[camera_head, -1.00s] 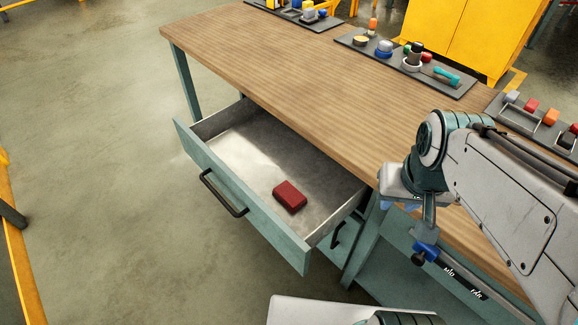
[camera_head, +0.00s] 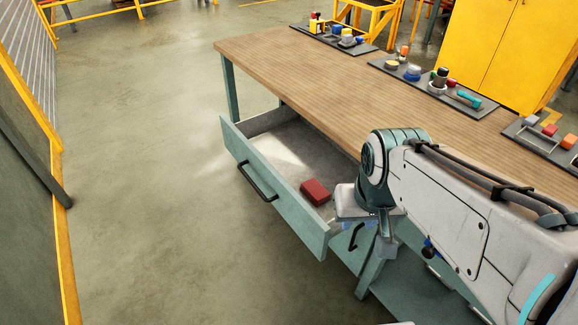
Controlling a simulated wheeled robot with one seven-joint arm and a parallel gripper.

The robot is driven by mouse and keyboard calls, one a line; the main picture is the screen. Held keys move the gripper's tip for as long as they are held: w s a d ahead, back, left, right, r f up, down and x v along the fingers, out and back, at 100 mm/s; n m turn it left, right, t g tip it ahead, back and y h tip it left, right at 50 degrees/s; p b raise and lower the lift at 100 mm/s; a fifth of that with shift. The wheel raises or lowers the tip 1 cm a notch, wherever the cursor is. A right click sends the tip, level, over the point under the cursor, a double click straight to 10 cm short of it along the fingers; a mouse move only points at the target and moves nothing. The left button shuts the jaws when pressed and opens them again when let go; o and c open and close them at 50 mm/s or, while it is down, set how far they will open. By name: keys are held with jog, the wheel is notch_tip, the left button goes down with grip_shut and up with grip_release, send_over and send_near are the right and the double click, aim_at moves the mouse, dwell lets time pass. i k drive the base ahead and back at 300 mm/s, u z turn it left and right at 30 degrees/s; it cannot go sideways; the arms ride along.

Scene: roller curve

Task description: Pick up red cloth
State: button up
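The red cloth (camera_head: 315,191) is a small, dark red folded block. It lies on the floor of the open drawer (camera_head: 262,178), near the drawer's right end, apart from my gripper. My gripper (camera_head: 350,227) hangs at the end of my arm, just right of the cloth in the picture and over the drawer's right end. Only small bluish parts show under its pale body. The fingertips are mostly hidden, so I cannot see whether they are open or shut.
The drawer's front with a black handle (camera_head: 257,183) sticks out from the wooden-topped workbench (camera_head: 300,75). Dark trays with small items (camera_head: 440,90) line the bench's far edge. A yellow cabinet (camera_head: 500,50) stands behind. The concrete floor (camera_head: 150,170) at left is clear up to a yellow-framed barrier (camera_head: 60,220).

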aim_at(312, 189)
jog(key=u, duration=0.05)
jog(key=i, duration=0.5)
jog(key=k, duration=0.5)
jog(key=u, duration=2)
jog(key=i, duration=1.15)
jog(key=z, duration=3.85)
jog(key=i, duration=0.45)
